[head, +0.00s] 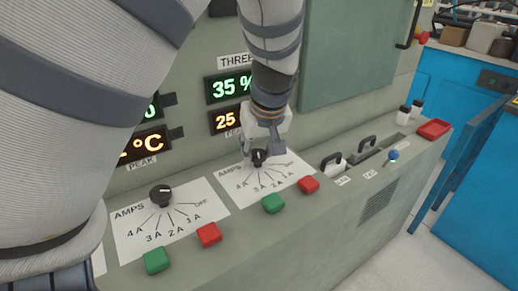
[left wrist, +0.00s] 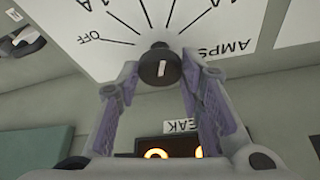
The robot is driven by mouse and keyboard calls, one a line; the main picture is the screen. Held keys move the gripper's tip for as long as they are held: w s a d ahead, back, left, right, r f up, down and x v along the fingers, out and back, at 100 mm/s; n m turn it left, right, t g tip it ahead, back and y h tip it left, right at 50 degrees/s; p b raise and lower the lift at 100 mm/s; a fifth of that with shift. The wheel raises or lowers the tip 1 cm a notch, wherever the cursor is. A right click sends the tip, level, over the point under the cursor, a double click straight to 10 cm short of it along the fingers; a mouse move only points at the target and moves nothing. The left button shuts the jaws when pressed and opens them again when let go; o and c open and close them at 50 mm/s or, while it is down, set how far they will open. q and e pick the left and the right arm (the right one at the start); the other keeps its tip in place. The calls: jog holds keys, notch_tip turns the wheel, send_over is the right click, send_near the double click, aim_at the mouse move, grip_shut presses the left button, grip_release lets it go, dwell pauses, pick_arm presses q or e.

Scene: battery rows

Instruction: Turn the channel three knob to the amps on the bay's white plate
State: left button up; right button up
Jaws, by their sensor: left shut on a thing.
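The channel three knob (head: 259,158) is black and stands on a white AMPS dial plate (head: 285,180) marked OFF, 1A, 2A, 3A and 4A, below the THREE displays. My left gripper (head: 262,149) reaches down to it from above and is shut on it. In the left wrist view the knob (left wrist: 160,66) sits between the two fingertips, its short white line nearly upright in the picture. Small white plates (head: 342,181) lie on the ledge at the bay with black handles; their lettering is too small to read surely. My right gripper is not in view.
A neighbouring knob (head: 161,195) with its own AMPS plate stands to the left. Green (head: 273,203) and red (head: 308,185) buttons sit in front of the dials. Black-handled blocks (head: 333,163), a blue-topped lever (head: 393,155) and a red tray (head: 434,129) are to the right.

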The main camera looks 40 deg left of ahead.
pick_arm(q)
jog(key=shift+m, duration=0.6)
jog(key=o, duration=1.2)
jog(key=shift+c, duration=0.2)
jog(key=v, duration=0.8)
jog(key=shift+s+a+t, duration=0.1)
jog(key=shift+t, duration=0.2)
jog(key=shift+f, duration=0.1)
